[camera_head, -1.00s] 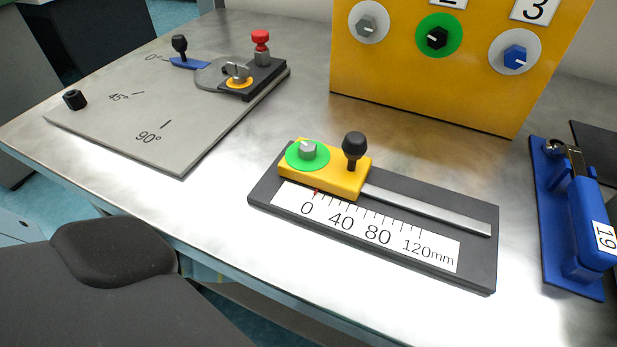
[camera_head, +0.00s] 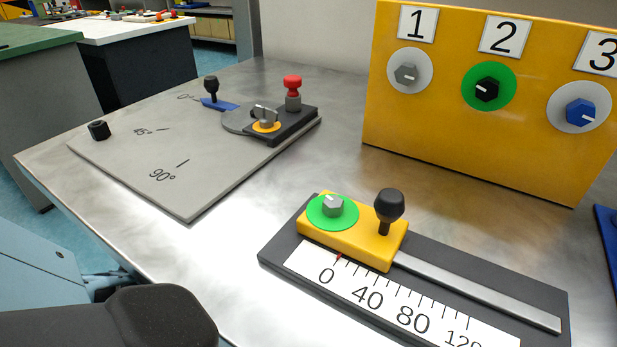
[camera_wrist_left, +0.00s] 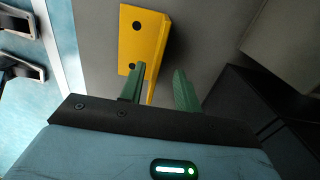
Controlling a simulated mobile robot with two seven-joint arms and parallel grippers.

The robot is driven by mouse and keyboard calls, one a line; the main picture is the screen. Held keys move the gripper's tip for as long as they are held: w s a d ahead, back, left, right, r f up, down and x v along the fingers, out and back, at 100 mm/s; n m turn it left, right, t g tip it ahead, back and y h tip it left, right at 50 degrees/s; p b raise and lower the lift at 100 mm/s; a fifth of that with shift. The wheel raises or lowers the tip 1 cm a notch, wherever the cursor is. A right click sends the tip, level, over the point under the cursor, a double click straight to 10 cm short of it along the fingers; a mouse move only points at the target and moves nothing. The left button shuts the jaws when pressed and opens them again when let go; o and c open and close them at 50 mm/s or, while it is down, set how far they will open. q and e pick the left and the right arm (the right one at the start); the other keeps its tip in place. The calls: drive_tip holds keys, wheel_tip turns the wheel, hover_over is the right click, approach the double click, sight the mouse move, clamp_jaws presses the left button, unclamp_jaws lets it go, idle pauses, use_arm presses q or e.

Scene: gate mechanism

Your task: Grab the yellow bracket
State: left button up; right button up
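The yellow bracket (camera_wrist_left: 142,40) shows in the left wrist view, a flat plate with two dark holes and a narrow bent edge running down. My left gripper (camera_wrist_left: 160,68) has two green fingers standing apart. The left finger overlaps the bracket's lower part, and the bent edge lies in the gap close to that finger. The right finger stands clear of it. I cannot tell whether the left finger touches the bracket. The bracket and both grippers are out of the head view. My right gripper shows in no view.
In the head view, a yellow slider (camera_head: 368,238) with a black knob sits near 0 on a dark scale base (camera_head: 285,246). A grey angle plate (camera_head: 150,175) lies at left. A yellow panel (camera_head: 450,130) with numbered dials stands behind. Bare metal table lies between them.

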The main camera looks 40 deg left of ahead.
use_arm(q)
drive_tip(key=f, duration=0.1)
drive_tip(key=f+b, duration=0.1)
drive_tip(key=f, duration=0.2)
drive_tip(key=shift+s+d+b, duration=0.2)
drive_tip(key=shift+s+b, duration=0.05)
drive_tip(key=shift+b, duration=0.15)
drive_tip(key=shift+f, duration=0.5)
drive_tip(key=shift+w+r, duration=0.1)
drive_tip(key=c, duration=0.5)
clamp_jaws()
